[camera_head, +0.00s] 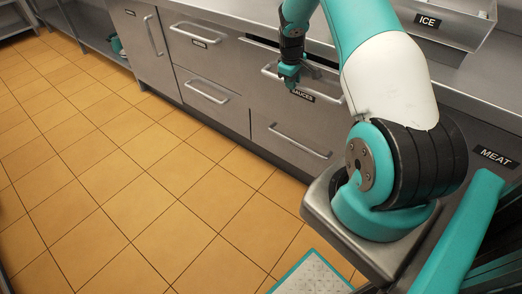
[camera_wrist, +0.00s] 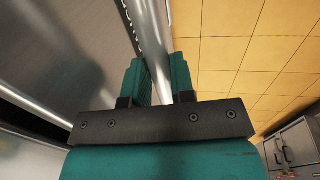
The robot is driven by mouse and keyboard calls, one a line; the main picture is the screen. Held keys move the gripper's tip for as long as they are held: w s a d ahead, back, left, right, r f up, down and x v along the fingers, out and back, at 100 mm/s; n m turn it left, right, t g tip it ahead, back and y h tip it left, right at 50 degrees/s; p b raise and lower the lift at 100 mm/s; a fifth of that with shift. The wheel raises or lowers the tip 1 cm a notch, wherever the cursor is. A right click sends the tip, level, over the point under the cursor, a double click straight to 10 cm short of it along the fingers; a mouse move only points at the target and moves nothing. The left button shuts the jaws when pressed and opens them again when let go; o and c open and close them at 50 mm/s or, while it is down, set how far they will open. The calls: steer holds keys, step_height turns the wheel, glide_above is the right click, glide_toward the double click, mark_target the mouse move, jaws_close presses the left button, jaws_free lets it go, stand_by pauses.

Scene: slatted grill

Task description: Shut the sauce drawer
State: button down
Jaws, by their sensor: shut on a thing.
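The sauce drawer (camera_head: 262,88) is a steel front with a "SAUCES" label (camera_head: 302,96), under the counter in the middle right of the head view. A dark gap shows along its top edge, so it stands partly open. Its bar handle (camera_wrist: 155,40) runs between the teal fingers in the wrist view. My gripper (camera_head: 289,77) is at the handle in the head view and is shut on it; the fingers also show in the wrist view (camera_wrist: 158,82). My arm hides the right end of the drawer.
Another drawer (camera_head: 300,140) lies below, with more drawers (camera_head: 205,75) to the left, all with bar handles. An ice bin (camera_head: 440,25) sits on the counter at the upper right. The tiled floor (camera_head: 130,170) in front is clear.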

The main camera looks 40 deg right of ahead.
steer(key=shift+w+d, duration=0.15)
steer(key=shift+d, duration=0.6)
steer(key=shift+w+d, duration=0.15)
steer(key=shift+d, duration=0.55)
steer(key=shift+w+d+b, duration=0.2)
steer(key=shift+d+b, duration=0.1)
steer(key=shift+d, duration=0.9)
steer(key=shift+r, duration=0.1)
steer(key=c, duration=1)
jaws_free()
steer(key=shift+d, duration=0.15)
steer(key=shift+o, duration=0.2)
